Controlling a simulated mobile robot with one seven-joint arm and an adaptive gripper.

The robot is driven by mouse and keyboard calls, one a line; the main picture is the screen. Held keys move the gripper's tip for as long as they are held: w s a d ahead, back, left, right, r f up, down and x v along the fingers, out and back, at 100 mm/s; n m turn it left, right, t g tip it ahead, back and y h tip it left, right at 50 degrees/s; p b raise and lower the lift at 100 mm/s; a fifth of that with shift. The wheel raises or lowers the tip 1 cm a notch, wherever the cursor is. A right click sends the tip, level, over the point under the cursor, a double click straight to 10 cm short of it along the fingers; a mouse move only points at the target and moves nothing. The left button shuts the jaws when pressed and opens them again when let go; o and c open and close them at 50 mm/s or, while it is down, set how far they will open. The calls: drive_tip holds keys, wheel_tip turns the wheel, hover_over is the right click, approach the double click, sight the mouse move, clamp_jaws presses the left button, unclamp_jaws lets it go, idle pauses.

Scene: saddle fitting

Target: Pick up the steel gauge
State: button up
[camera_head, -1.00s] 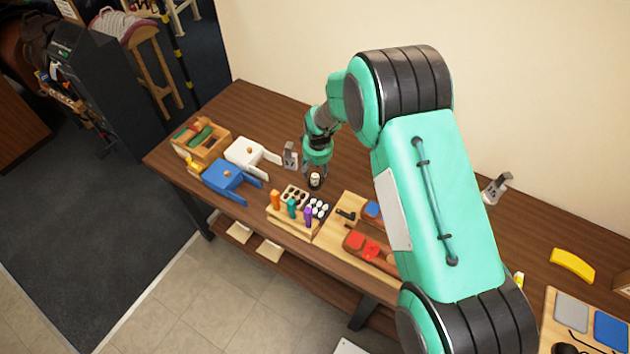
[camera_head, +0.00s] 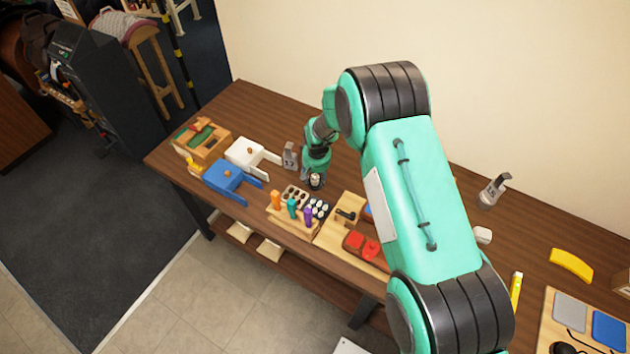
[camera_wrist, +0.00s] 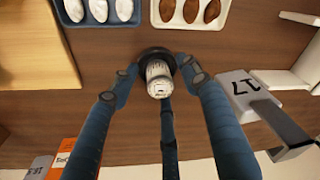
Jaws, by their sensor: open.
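A small pale grey cylinder with dark marks (camera_wrist: 159,80) and a black round end stands between my fingers in the wrist view; it looks like the steel gauge, though I cannot be sure. It also shows in the head view (camera_head: 315,180) on the table behind the tray of pegs. My gripper (camera_head: 313,182) is open, low around the cylinder. In the wrist view, its blue fingers (camera_wrist: 162,68) spread on the left, the right and below. Whether any finger touches the cylinder is unclear.
Trays of white and brown pieces (camera_wrist: 190,12) lie close by. A similar grey piece (camera_head: 492,190) stands far right.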

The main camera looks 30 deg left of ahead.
sight(315, 176)
idle(0.3)
clamp_jaws()
drive_tip(key=shift+r, duration=0.2)
drive_tip(key=shift+r+b, duration=0.4)
drive_tip(key=shift+r, duration=4.45)
